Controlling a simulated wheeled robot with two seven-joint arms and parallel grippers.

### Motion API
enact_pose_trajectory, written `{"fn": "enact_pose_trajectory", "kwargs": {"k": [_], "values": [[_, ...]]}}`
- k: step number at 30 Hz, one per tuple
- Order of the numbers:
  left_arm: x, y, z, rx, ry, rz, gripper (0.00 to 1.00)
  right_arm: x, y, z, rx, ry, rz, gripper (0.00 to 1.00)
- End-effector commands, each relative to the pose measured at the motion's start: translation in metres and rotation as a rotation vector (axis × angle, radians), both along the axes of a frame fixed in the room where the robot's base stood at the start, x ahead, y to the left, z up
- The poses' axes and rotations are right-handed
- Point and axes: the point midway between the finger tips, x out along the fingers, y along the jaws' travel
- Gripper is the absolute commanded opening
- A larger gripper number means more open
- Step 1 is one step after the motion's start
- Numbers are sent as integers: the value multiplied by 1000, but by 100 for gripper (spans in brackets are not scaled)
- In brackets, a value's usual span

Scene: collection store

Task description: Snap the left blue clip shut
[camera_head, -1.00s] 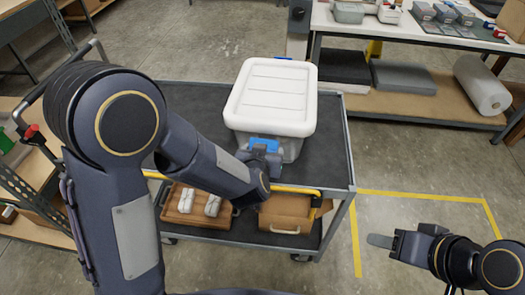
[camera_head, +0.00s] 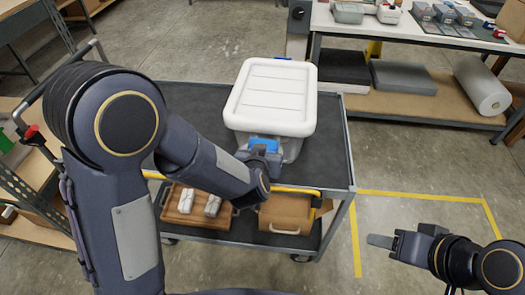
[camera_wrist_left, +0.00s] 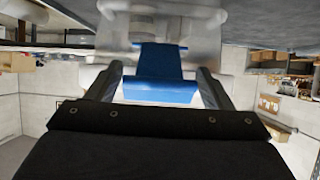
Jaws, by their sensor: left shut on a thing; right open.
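A clear box with a white lid (camera_head: 272,97) stands on the cart. A blue clip (camera_head: 263,143) is on its near side, and another blue clip (camera_head: 283,58) just shows at the far edge. My left gripper (camera_head: 263,152) is at the near clip. In the left wrist view the blue clip (camera_wrist_left: 160,72) sits between the two fingers, and the gripper (camera_wrist_left: 158,85) is shut on it. The clip's hinge and catch are too small to judge. My right gripper (camera_head: 388,242) is empty, apart from the box, over the floor at the right.
The grey cart top (camera_head: 330,165) is bare around the box. A brown tray (camera_head: 190,212) and a brown case (camera_head: 287,215) are on its lower shelf. A workbench (camera_head: 440,100) with foam and a white roll stands behind at the right. Floor to the right is clear.

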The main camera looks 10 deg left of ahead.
Motion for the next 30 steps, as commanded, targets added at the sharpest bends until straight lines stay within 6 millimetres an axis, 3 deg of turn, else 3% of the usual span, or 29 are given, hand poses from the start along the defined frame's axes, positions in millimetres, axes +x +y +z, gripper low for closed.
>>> {"fn": "enact_pose_trajectory", "kwargs": {"k": [2, 3, 7, 17, 30], "values": [[2, 0, 3, -1, -9, 3, 33, 0, 0, 0, 0, 0, 0, 49], [2, 0, 3, -1, -9, 3, 75, 0, 0, 0, 0, 0, 0, 49], [2, 0, 2, -2, -7, 2, 92, 0, 0, 0, 0, 0, 0, 49], [-2, 0, 3, -1, -3, 0, 92, 0, 0, 0, 0, 0, 0, 49], [-60, 1, 35, -2, -6, -1, 92, 0, 0, 7, 0, 0, 0, 49]]}}
